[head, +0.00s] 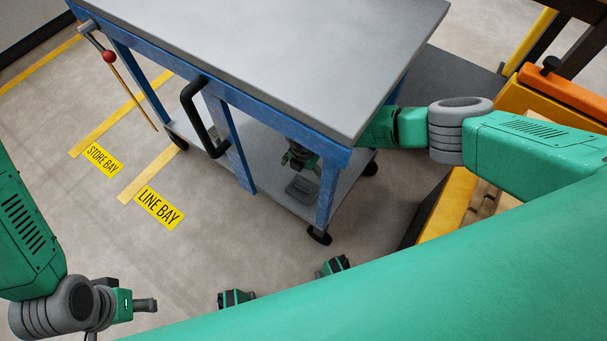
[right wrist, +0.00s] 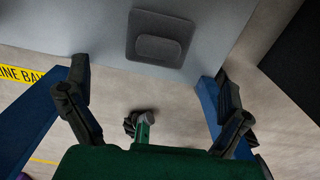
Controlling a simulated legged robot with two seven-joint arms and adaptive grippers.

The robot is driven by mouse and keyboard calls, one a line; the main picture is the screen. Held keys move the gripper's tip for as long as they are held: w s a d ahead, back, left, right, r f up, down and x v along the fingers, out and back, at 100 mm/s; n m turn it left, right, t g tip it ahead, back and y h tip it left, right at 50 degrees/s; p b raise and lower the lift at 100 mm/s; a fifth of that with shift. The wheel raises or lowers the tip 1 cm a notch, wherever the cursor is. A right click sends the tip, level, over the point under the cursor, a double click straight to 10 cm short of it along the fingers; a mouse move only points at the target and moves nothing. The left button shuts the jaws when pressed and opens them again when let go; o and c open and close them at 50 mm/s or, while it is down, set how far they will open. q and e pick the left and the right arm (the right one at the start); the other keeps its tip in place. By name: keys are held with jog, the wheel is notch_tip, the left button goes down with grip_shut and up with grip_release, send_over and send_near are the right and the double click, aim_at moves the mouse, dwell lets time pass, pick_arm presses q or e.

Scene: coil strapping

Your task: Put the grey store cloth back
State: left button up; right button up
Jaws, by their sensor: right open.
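A grey cloth (head: 303,190) lies on the cart's lower shelf. In the right wrist view the cloth (right wrist: 160,47) shows as a flat, rounded dark-grey square with a smaller raised pad on it. My right gripper (head: 300,158) reaches under the cart top, just above and beside the cloth. In the right wrist view the right gripper (right wrist: 155,92) has its fingers spread wide with nothing between them, and the cloth lies beyond them. My left gripper (head: 143,305) is at the lower left, over the floor and away from the cart; its fingers cannot be made out.
The blue cart (head: 345,157) has a grey top above the right gripper, legs around it and a black handle (head: 196,115). STORE BAY (head: 103,160) and LINE BAY (head: 159,208) labels mark the floor. An orange-yellow frame (head: 545,97) stands at right. Floor left of the cart is clear.

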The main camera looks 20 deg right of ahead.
aim_at(305, 183)
jog(key=shift+r+p, duration=0.6)
jog(key=shift+r, duration=1.15)
jog(key=shift+d, duration=0.15)
